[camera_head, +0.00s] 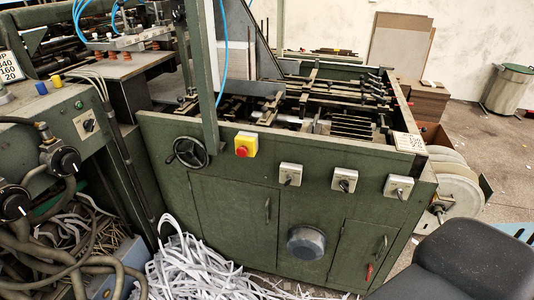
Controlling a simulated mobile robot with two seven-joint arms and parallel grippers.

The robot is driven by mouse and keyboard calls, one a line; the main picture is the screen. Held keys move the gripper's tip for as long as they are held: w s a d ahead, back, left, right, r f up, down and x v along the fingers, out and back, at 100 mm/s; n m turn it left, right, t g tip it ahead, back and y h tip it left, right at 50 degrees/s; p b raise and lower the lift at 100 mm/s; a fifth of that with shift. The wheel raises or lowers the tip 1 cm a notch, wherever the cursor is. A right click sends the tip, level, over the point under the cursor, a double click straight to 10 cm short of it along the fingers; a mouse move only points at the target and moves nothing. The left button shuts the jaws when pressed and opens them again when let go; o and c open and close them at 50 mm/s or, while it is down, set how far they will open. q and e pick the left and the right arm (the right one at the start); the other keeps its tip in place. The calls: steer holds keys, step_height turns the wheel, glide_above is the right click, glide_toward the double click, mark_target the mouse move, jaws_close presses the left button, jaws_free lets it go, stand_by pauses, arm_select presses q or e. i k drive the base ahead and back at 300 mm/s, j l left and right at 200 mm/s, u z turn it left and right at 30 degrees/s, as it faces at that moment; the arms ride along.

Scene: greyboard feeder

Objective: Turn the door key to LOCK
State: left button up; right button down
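A small red piece (369,272), perhaps the key, hangs low on the right-hand green cabinet door (352,250) of the machine. Its turn position and any LOCK mark are too small to read. A dark handle (381,244) is above it on the same door. The left-hand door (230,215) has a handle (267,209) and no key that I can make out. Three pale boxes with rotary switches, a left one (290,174), a middle one (344,181) and a right one (398,187), sit above the doors. Neither of my grippers is in view.
A dark chair-like shape (460,260) stands at the lower right, close to the right-hand door. White paper strips (200,262) heap on the floor at left. A handwheel (189,152), a red-yellow stop button (242,146) and a round grey knob (306,242) stick out from the panel.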

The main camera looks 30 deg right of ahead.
mark_target(289, 178)
steer(key=z, duration=1.15)
